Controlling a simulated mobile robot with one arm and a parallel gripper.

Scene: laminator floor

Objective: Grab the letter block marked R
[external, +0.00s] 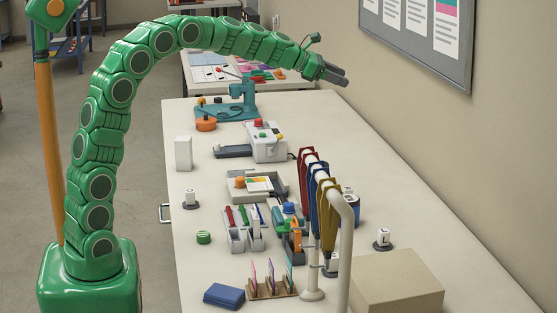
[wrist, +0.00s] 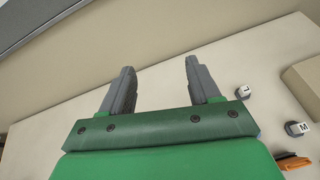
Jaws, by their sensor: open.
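Several small letter blocks on dark round bases stand on the table: one at the left edge (external: 190,197), one at the right (external: 383,237), one by the rack post (external: 331,266). Their letters are too small to read in the external view. In the wrist view, one block seems marked L (wrist: 243,91) and another is marked M (wrist: 298,128). I cannot make out an R on any block. My gripper (external: 346,76) is raised above the table's far right side, near the wall. Its grey fingers (wrist: 159,68) are apart with nothing between them.
The table (external: 455,285) carries a rack of hanging lanyards (external: 322,190), a cardboard box (external: 400,283), a white laminator-like machine (external: 268,145), a teal press (external: 240,100) and pen holders (external: 237,238). A wall with a board (external: 425,40) bounds the right. The right strip is partly clear.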

